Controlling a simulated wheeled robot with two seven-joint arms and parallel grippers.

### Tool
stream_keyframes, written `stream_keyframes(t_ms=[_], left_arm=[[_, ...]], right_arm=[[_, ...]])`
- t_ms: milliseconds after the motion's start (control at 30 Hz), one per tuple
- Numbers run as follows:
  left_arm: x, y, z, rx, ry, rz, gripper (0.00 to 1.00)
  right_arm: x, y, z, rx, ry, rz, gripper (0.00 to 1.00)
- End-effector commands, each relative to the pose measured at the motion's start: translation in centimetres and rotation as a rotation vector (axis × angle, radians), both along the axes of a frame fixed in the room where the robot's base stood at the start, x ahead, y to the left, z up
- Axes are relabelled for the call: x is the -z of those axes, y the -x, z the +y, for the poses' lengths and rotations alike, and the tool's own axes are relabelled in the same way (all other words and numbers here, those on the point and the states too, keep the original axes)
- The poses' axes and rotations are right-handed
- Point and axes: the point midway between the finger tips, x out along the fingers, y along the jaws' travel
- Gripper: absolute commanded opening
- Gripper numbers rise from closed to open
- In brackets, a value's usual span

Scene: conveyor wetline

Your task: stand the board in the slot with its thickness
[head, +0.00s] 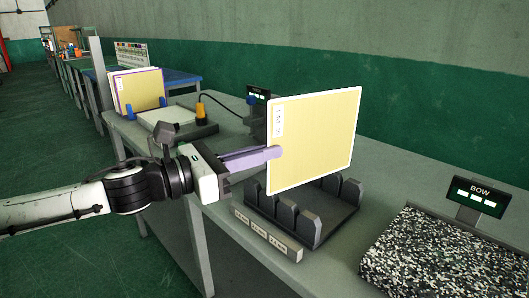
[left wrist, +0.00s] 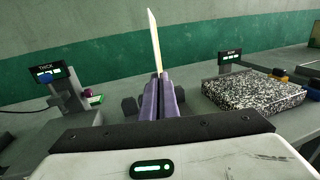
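A pale yellow board (head: 313,140) with a white label stands upright, held by my left gripper (head: 272,154) at its left edge. The purple fingers are shut on it, and in the left wrist view the board (left wrist: 154,40) shows edge-on between the fingers (left wrist: 160,98). The board is over a dark slotted rack (head: 325,225) with several rounded posts. Small labels (head: 268,236) run along the rack's front; their text is too small to read. I cannot tell whether the board's lower edge touches the rack. My right gripper is not in view.
A speckled granite block (head: 436,262) with a BOW display (head: 478,197) stands at right. A THICK display (left wrist: 46,72) and gauge stand behind the rack. Several boards (head: 137,90) stand in a blue-ended holder at the back left. A yellow-and-black tool (head: 201,112) lies nearby.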

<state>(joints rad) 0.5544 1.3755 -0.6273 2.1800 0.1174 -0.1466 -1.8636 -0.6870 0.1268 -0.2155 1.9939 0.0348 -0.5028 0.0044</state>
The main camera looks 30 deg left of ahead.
Motion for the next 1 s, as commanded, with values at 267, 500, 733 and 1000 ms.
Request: stream_keyframes(t_ms=[267, 500, 733, 1000], left_arm=[[0.1, 0.3, -0.3, -0.082, 0.0, -0.002, 0.0], [-0.1, 0.5, -0.4, -0.205, 0.002, -0.003, 0.0], [-0.1, 0.6, -0.3, -0.227, 0.0, -0.004, 0.0], [-0.1, 0.5, -0.3, -0.226, 0.0, -0.004, 0.0]], right_arm=[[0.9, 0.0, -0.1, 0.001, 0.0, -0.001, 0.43], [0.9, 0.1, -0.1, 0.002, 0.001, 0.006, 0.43], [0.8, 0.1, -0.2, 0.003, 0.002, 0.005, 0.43], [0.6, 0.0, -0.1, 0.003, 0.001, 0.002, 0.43]])
